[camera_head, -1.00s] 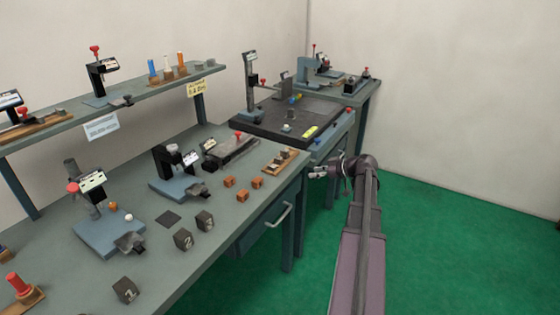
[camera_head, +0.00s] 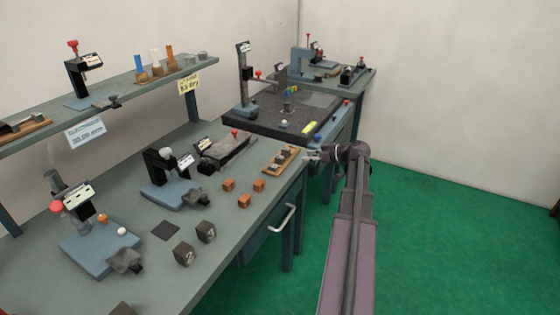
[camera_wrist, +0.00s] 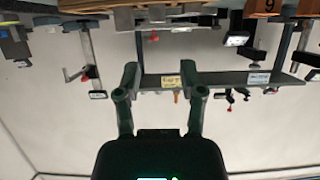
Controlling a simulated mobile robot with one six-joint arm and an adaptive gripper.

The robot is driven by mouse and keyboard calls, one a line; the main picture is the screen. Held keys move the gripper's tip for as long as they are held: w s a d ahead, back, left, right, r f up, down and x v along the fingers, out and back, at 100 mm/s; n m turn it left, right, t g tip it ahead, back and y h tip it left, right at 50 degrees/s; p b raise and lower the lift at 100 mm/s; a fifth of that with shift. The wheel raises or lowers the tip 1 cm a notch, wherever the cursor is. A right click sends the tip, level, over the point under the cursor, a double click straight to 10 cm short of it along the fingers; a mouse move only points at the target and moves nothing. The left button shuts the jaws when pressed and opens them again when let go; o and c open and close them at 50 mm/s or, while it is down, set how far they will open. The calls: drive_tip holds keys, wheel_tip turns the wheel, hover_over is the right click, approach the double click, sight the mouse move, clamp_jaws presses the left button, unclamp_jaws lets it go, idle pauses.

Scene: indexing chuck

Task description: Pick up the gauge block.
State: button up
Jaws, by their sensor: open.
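Small grey metal blocks (camera_head: 279,159) sit on a wooden tray (camera_head: 292,154) near the right edge of the long bench; one of them may be the gauge block, but they are too small to tell. My gripper (camera_head: 313,156) is just to the right of this tray in the head view, around the bench edge, apart from the blocks. In the wrist view my gripper (camera_wrist: 164,80) is open, with nothing between its two fingers. That view looks upside down, and no gauge block can be made out between the fingers.
Orange numbered cubes (camera_head: 229,185) and dark numbered cubes (camera_head: 184,254) stand on the bench (camera_head: 255,210). Blue-based gauge stands (camera_head: 98,244) are at left. A dark surface plate (camera_head: 270,120) lies beyond. The green floor at right is clear.

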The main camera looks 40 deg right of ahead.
sight(282, 158)
drive_tip(key=shift+d, duration=0.2)
drive_tip(key=b+x, duration=0.1)
drive_tip(key=x, duration=0.2)
drive_tip(key=b+x, duration=0.2)
drive_tip(key=x, duration=0.1)
drive_tip(key=shift+w+f, duration=0.3)
drive_tip(key=shift+f, duration=0.1)
drive_tip(key=shift+w+a+f, duration=0.15)
drive_tip(key=shift+w+a, duration=0.15)
drive_tip(key=shift+w, duration=0.3)
drive_tip(key=shift+b+x, duration=1.05)
drive_tip(key=shift+x, duration=1.55)
drive_tip(key=shift+a, duration=0.1)
clamp_jaws()
